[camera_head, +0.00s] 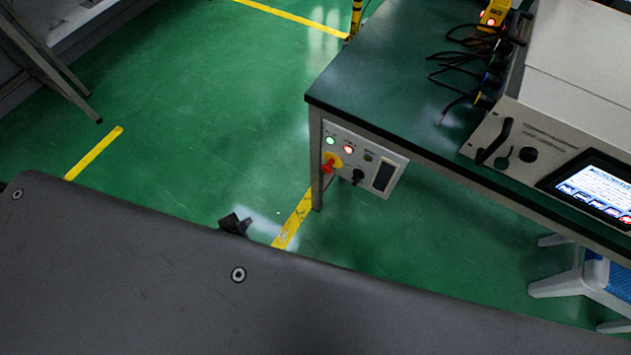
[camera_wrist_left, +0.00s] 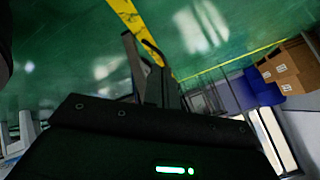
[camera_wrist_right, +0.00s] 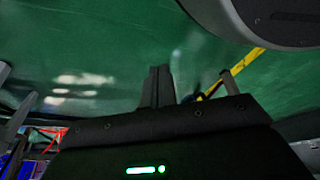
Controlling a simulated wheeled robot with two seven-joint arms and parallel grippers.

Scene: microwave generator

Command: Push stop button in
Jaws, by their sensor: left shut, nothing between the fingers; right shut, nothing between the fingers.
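The stop button (camera_head: 329,164) is red on a yellow disc. It sits on the white control panel (camera_head: 372,152) fixed under the left end of the green table. My left gripper (camera_head: 235,225) is a small dark shape past the edge of my own grey body, to the left of and lower in the picture than the button, apart from it. Its dark fingers also show in the left wrist view (camera_wrist_left: 148,70), shut and empty. My right gripper shows only in the right wrist view (camera_wrist_right: 158,86), shut and empty over green floor. The button is not clear in either wrist view.
The panel also carries a green light, a red light, a black knob (camera_head: 358,177) and a black switch (camera_head: 384,176). The green table (camera_head: 400,75) bears a white machine (camera_head: 575,75) with a screen and cables. A blue and white stool (camera_head: 590,280) stands beneath.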

